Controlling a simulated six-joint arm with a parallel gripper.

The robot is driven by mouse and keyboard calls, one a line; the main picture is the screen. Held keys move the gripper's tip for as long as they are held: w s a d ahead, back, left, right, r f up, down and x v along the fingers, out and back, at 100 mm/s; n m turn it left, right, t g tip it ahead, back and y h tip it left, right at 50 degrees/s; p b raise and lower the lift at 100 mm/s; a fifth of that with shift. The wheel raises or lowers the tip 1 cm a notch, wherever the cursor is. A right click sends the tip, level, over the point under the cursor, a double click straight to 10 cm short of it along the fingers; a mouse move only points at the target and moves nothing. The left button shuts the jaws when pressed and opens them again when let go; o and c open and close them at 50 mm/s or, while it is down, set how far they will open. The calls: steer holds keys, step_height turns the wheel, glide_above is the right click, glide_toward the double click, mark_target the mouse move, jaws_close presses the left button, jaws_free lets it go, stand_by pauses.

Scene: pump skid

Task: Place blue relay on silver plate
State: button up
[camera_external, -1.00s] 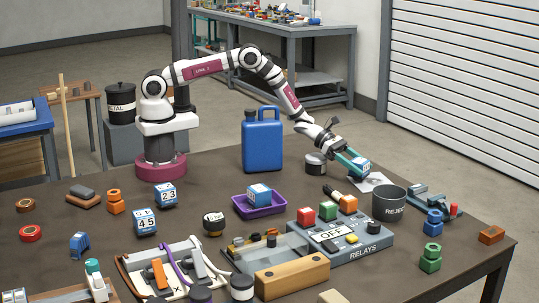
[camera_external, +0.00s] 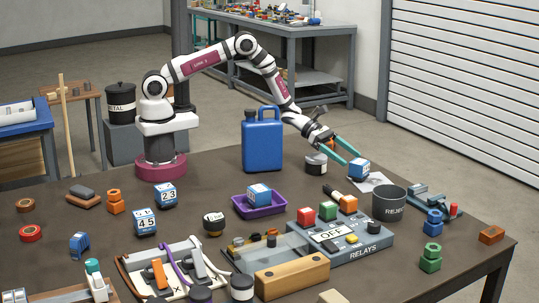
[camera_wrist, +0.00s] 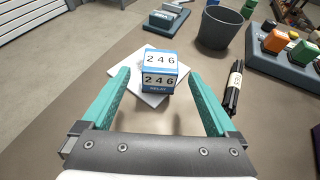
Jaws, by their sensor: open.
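A blue relay (camera_external: 359,169) with white faces sits upright on the pale silver plate (camera_external: 377,183), near the back right of the table. In the wrist view the relay (camera_wrist: 158,72), marked 246, rests on the plate (camera_wrist: 124,73), which lies at an angle under it. My gripper (camera_external: 350,157) is open, with its teal fingers apart. In the wrist view the gripper (camera_wrist: 160,92) has one finger on each side, and the relay stands just beyond the fingertips, apart from them.
A grey REJECT cup (camera_external: 389,204) stands close to the plate's right. Another blue relay (camera_external: 259,194) sits in a purple tray (camera_external: 248,210). A blue jug (camera_external: 262,142) stands left of my wrist.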

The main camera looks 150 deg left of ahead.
steer(key=v, duration=0.6)
steer(key=shift+s+d, duration=0.15)
steer(key=shift+s, duration=0.1)
